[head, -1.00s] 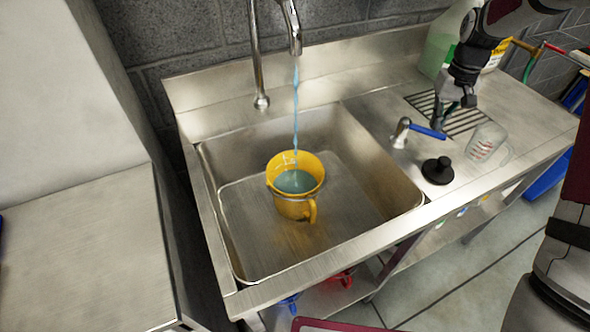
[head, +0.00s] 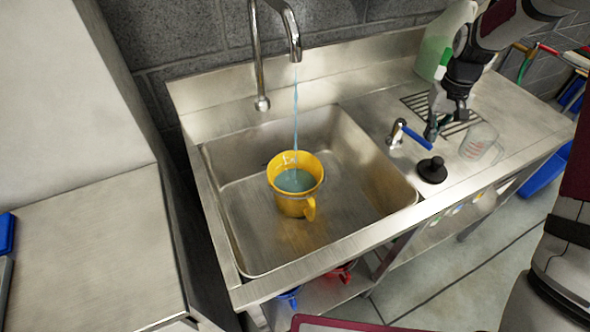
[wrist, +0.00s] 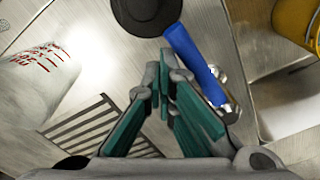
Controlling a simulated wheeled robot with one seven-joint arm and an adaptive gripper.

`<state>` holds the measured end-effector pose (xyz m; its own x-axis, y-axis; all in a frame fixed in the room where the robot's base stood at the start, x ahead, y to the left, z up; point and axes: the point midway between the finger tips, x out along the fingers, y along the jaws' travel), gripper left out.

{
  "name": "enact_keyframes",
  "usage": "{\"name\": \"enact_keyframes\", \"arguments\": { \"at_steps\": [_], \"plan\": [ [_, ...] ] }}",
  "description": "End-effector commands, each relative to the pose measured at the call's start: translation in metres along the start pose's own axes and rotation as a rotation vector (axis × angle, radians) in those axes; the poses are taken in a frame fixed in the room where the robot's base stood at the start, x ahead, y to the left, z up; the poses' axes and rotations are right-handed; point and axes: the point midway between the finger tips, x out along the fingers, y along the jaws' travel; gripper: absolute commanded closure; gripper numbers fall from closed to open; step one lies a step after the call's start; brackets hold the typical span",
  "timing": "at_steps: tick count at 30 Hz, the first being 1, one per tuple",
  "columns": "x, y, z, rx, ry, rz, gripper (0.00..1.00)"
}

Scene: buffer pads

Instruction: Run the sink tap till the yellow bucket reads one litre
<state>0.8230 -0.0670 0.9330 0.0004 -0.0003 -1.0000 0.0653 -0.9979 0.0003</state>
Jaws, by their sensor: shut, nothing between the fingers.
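The yellow bucket (head: 294,206) stands upright in the sink (head: 245,245), with bluish water inside; its scale is too small to read. A thin stream (head: 295,110) falls into it from the tap spout (head: 293,45). The bucket's edge also shows in the wrist view (wrist: 297,20). The tap lever (head: 417,138), with a blue handle, stands on the counter right of the basin. My gripper (head: 431,134) is shut and empty beside the blue handle. In the wrist view the fingertips (wrist: 165,70) lie close against the handle (wrist: 195,62); I cannot tell whether they touch.
A black plug (head: 432,170) and a clear measuring jug (head: 479,143) stand near the lever on the counter. A drain grille (head: 420,104) lies behind, with a pale green bottle (head: 440,45) at the back. A steel worktop (head: 95,245) is at the left.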

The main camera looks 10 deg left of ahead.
Motion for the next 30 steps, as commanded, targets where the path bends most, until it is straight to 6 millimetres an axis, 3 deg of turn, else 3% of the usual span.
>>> {"name": "enact_keyframes", "arguments": {
  "at_steps": [2, 7, 21, 30],
  "plan": [
    [-0.003, -0.006, 0.011, -0.001, -0.003, -0.001, 1.0],
    [-0.008, -0.005, 0.008, 0.0, 0.0, 0.0, 1.0],
    [-0.067, -0.005, 0.007, 0.0, 0.001, 0.0, 1.0],
    [-0.071, -0.005, 0.007, 0.0, -0.001, -0.001, 1.0]
  ]
}}
